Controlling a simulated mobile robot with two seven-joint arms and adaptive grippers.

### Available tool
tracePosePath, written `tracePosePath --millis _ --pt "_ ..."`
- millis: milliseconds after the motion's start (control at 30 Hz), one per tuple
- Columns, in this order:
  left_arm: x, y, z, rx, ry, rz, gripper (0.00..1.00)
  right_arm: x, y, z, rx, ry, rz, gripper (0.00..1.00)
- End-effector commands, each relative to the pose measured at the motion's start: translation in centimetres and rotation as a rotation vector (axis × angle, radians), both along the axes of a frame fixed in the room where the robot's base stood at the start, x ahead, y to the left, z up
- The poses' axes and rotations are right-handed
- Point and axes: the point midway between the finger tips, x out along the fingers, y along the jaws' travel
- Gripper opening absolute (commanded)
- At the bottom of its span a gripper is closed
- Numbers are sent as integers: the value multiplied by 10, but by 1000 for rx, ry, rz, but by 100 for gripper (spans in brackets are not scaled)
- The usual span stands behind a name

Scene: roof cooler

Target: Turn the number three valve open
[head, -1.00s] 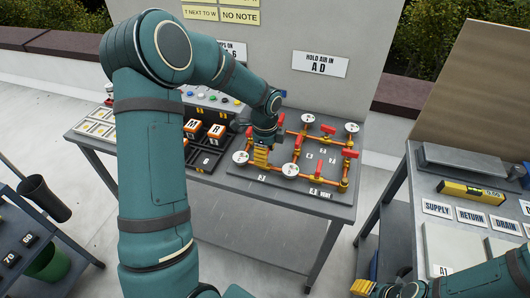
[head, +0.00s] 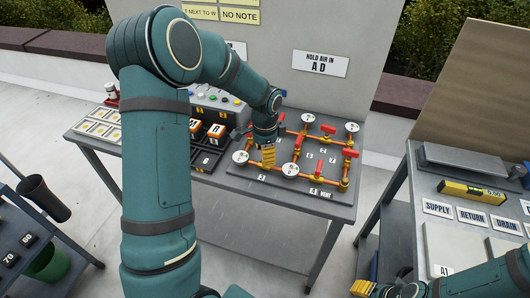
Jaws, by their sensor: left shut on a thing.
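A grey board (head: 232,180) carries orange pipes, round white gauges and several red valve handles. Small number plates lie among the pipes, too small to read surely; one at the front reads 4 VENT (head: 321,193). My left gripper (head: 268,156), with yellow fingers, points down at the left part of the pipes, shut on a valve handle that it hides. I cannot read that valve's number. My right gripper (head: 364,287) is at the bottom edge, partly out of view.
Left of the board are a black tray with orange blocks (head: 216,131) and a card tray (head: 97,128). A second bench at right holds a yellow level (head: 473,193) and label cards (head: 437,208).

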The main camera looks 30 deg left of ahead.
Motion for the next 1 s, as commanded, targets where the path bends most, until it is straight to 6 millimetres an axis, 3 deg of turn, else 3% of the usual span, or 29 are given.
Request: tracePosePath --millis 600,1000 --pt "1 0 1 1 -3 542 18 0 0 0 0 1 0 47" --pt "1 0 1 0 -3 713 18 0 0 1 0 0 0 47"
